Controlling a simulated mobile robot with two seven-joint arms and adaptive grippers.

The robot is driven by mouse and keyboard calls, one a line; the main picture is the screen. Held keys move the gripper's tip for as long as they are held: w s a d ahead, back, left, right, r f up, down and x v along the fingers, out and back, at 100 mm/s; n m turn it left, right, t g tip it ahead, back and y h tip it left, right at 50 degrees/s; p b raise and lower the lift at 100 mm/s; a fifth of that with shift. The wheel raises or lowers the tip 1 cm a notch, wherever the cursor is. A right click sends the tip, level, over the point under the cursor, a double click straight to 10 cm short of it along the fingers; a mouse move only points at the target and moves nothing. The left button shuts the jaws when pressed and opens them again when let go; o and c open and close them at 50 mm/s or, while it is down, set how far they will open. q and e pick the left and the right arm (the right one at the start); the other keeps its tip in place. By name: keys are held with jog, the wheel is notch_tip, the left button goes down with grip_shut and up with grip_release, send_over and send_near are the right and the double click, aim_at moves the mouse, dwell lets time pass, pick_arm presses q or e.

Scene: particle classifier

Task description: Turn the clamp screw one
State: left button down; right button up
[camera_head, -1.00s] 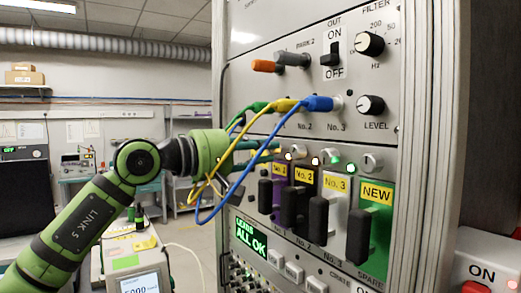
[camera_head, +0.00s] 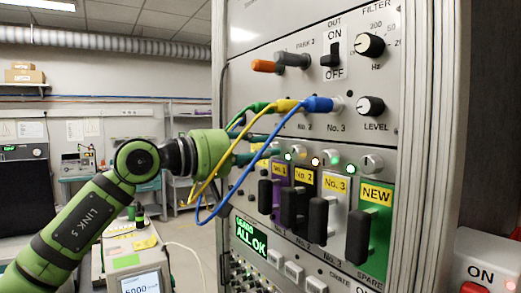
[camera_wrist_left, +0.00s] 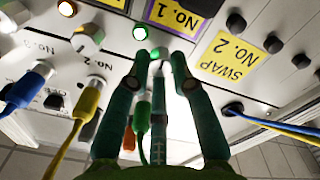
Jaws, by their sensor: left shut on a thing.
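My left gripper (camera_head: 268,150) reaches in from the left to the row of screws and lamps above the module handles. In the left wrist view its fingertips (camera_wrist_left: 160,56) are close together at the panel, beside the yellow No. 1 label (camera_wrist_left: 174,15). They are shut on clamp screw one, which the fingers almost wholly hide. A lit green lamp (camera_wrist_left: 139,33) is right next to the fingertips, and it also shows in the head view (camera_head: 289,156). My right gripper is in neither view.
Black handles (camera_head: 318,218) stick out below the screws. A green NEW module (camera_head: 378,225) is at the right. Open room lies left of the cabinet.

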pick_arm(q)
jog(key=shift+f, duration=0.15)
jog(key=c, duration=1.1)
grip_release()
jog(key=shift+d, duration=0.1)
jog(key=shift+v, duration=6.05)
